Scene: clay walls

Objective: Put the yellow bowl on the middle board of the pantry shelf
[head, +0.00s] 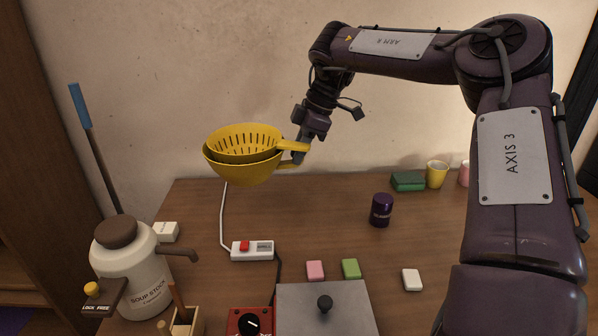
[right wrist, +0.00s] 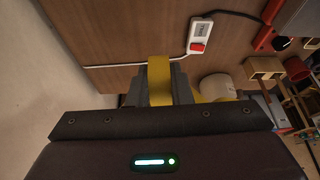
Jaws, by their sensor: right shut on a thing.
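The yellow bowl (head: 243,173) is in the air above the back of the table, roughly level. A yellow colander (head: 240,133) with slots is nested inside it. My right gripper (head: 299,158) is at the right side of the pair, shut on the bowl's short handle; the colander's handle lies just above. In the right wrist view, a yellow strip (right wrist: 159,78) sits between the fingers (right wrist: 160,88). A tall brown wooden unit (head: 25,130), perhaps the pantry shelf, stands at the left edge; its middle board cannot be made out. My left gripper is not in view.
The wooden table (head: 320,205) holds a soup stock dispenser (head: 135,265), a power strip (head: 252,250), a grey lidded box (head: 325,312), a purple jar (head: 381,210), a green block (head: 408,181) and a yellow cup (head: 437,174). A blue-tipped stick (head: 95,150) rises at left. The wall is close behind the bowl.

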